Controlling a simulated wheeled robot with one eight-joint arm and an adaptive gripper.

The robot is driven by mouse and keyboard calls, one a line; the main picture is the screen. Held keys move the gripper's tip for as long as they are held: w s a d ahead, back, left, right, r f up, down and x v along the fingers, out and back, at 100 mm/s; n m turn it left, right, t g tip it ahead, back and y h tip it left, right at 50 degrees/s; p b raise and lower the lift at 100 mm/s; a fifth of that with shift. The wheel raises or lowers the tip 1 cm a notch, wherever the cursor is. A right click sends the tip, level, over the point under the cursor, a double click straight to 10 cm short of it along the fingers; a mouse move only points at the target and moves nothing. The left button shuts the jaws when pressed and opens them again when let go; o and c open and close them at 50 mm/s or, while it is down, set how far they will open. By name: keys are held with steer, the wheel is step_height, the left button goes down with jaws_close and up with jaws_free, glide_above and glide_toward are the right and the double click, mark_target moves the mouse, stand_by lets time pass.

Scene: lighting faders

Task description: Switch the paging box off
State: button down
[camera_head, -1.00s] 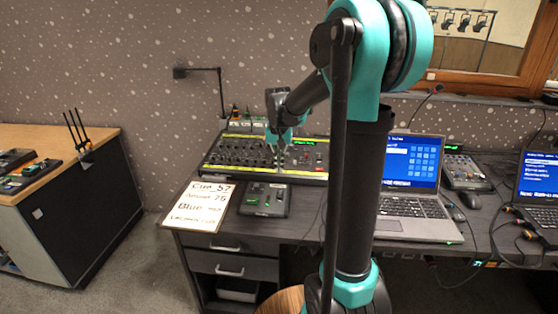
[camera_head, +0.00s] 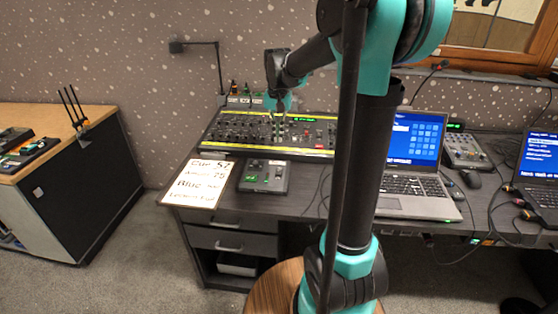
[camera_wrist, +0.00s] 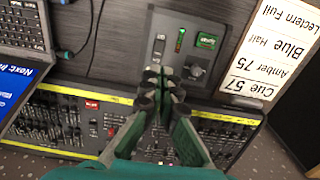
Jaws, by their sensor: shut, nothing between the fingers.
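A small dark grey box, which I take to be the paging box (camera_head: 252,186), sits on the desk in front of a long mixing console. In the wrist view the same box (camera_wrist: 150,75) shows a small switch (camera_wrist: 159,45), a green-lit indicator strip (camera_wrist: 180,40), a lit green display (camera_wrist: 207,40) and a round knob (camera_wrist: 195,71). My gripper (camera_head: 279,139) is shut and empty, over the console behind the box in the head view. In the wrist view my gripper (camera_wrist: 165,78) overlaps the box's near edge and hides part of it. I cannot tell whether it touches.
The mixing console (camera_head: 225,141) lies under my gripper. A cue card (camera_head: 198,184) lies left of the box. A laptop (camera_head: 418,205) stands to the right, with a smaller controller (camera_head: 465,150) beyond it. A round wooden top (camera_head: 268,291) is below the desk front.

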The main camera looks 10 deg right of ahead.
mark_target(279, 171)
step_height(279, 171, down, 14)
steer(key=shift+w+d, duration=0.1)
stand_by(0.5)
steer(key=shift+f, duration=0.3)
steer(key=shift+s+f+t, duration=0.15)
steer(key=shift+s+t, duration=0.2)
steer(key=shift+t, duration=0.05)
steer(key=shift+w, duration=0.1)
steer(key=shift+w+d, duration=0.2)
steer(key=shift+w, duration=0.65)
